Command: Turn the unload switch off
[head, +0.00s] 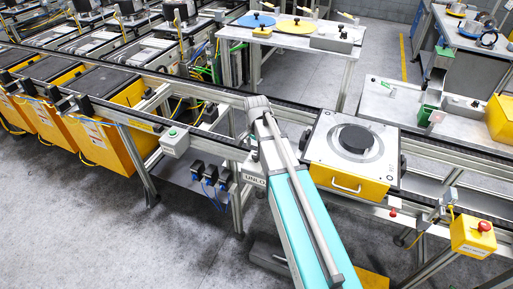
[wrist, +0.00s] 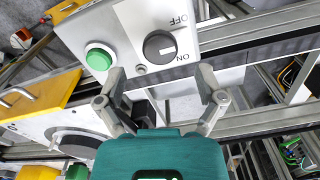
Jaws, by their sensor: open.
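The unload switch (wrist: 160,46) is a round black knob on a pale control box (wrist: 125,22) in the wrist view. OFF and ON are printed beside it, and its white mark appears to point toward ON. A green button (wrist: 99,57) sits to its left. My gripper (wrist: 161,76) is open and empty, its fingertips at the box's lower edge, one on each side below the knob. Contact cannot be told. In the head view, part of a box lettered "UNLO" (head: 253,181) shows beside my arm, which hides the rest and my gripper.
A yellow-fronted pallet (head: 347,183) with a black disc stands on the conveyor (head: 417,143) to the right. Another box with a green button (head: 174,141) is to the left. A yellow box with a red emergency button (head: 472,239) is at right. Grey floor is open at left front.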

